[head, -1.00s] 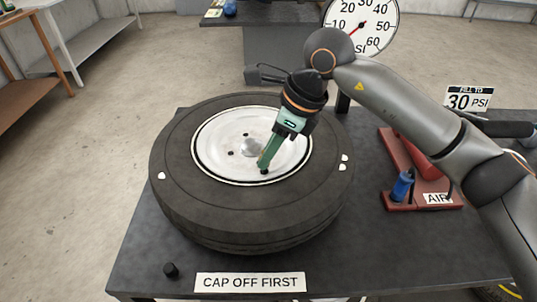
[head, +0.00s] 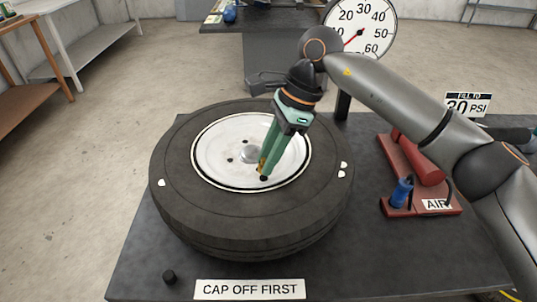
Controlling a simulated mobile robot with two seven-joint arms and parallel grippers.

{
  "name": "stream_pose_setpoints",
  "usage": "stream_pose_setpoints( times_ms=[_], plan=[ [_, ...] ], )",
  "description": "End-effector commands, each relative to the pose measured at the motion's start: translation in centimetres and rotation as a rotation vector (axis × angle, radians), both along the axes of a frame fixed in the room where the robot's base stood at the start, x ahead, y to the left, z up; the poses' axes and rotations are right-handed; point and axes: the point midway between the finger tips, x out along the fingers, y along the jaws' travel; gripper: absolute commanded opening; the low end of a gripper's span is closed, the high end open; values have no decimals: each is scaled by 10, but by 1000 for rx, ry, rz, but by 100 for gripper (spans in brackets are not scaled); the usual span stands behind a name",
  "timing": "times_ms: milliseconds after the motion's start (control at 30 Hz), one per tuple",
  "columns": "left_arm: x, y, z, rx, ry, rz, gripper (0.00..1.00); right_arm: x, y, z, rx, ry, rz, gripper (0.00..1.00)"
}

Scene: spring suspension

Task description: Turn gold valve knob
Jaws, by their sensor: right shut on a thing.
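The tyre (head: 190,215) lies flat on the dark table with its white wheel rim (head: 215,160) facing up. My right gripper (head: 264,170) points down at the near right part of the rim and is shut. A small gold piece (head: 262,166), which looks like the gold valve knob, shows at its fingertips, mostly hidden by the fingers. A black valve base (head: 263,178) shows just below the tips. A small black cap (head: 169,276) stands on the table at the front left. My left gripper is not in view.
A round gauge (head: 375,22) with a red needle stands behind the tyre. A red air stand (head: 440,208) with a blue part (head: 401,191) is at the right, under my right arm. A "CAP OFF FIRST" sign (head: 249,289) is at the table's front edge.

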Motion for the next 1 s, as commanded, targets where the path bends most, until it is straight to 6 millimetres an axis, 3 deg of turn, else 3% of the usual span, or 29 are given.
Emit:
stream_pose_setpoints(
  times_ms=[333, 367, 600, 867, 1000],
  plan=[
    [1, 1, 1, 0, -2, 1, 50, 0, 0, 0, -1, -2, 1, 0],
    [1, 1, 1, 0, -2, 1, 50, 0, 0, 0, -1, -2, 1, 29],
    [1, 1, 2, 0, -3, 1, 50, 0, 0, 0, -1, -1, 2, 56],
    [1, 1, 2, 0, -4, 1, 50, 0, 0, 0, -1, -1, 1, 57],
    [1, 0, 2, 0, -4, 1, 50, 2, -4, 10, -1, -2, -1, 57]
  ],
)
